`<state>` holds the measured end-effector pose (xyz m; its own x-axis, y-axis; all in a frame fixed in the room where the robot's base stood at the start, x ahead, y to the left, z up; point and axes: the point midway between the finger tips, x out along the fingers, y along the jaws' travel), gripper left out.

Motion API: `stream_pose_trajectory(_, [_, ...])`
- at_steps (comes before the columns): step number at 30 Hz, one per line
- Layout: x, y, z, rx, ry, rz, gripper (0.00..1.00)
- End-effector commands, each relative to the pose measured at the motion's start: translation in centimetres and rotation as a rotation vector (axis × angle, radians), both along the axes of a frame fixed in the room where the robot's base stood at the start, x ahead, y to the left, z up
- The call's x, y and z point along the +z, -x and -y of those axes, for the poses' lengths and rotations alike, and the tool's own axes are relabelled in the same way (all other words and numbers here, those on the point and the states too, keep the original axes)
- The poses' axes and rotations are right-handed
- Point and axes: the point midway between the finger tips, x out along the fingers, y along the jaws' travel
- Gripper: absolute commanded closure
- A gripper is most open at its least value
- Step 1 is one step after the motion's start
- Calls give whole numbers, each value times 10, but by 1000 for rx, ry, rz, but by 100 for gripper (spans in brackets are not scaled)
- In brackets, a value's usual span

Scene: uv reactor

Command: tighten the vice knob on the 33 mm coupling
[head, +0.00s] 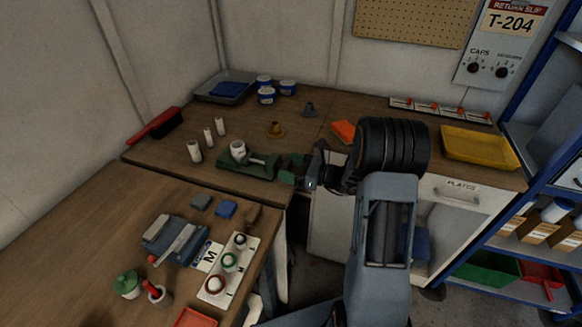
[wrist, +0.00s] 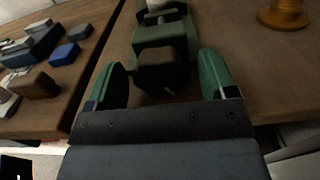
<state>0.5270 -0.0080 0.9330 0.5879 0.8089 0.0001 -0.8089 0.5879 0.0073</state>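The green vice (head: 247,168) stands on the back bench near its front edge, with a white coupling (head: 238,149) upright in it. In the wrist view the vice body (wrist: 163,35) runs away from me, and its dark knob (wrist: 163,75) faces me. My gripper (head: 290,168) is at the right end of the vice. In the wrist view my gripper (wrist: 162,63) is open, with one green finger on each side of the knob and a visible gap on both sides. The coupling's lower part is hidden by the vice, and its size cannot be read.
Several white cylinders (head: 195,151) stand left of the vice. A yellow-brown flanged piece (head: 275,131) stands behind it and shows at the upper right in the wrist view (wrist: 284,14). A yellow tray (head: 478,146) lies farther right. The front-left bench holds a grey-blue fixture (head: 174,240) and blocks.

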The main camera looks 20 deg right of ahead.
Motion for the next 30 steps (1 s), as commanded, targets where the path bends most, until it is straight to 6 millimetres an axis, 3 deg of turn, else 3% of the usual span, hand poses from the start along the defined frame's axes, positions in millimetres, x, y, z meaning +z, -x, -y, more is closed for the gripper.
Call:
stream_pose_trajectory(2, [0, 0, 0, 0, 0, 0, 30])
stream_pose_trajectory(14, [0, 0, 0, 0, 0, 0, 69])
stream_pose_trajectory(24, [3, 0, 0, 1, -137, -192, 69])
stream_pose_trajectory(30, [0, 0, 0, 1, -160, -220, 69])
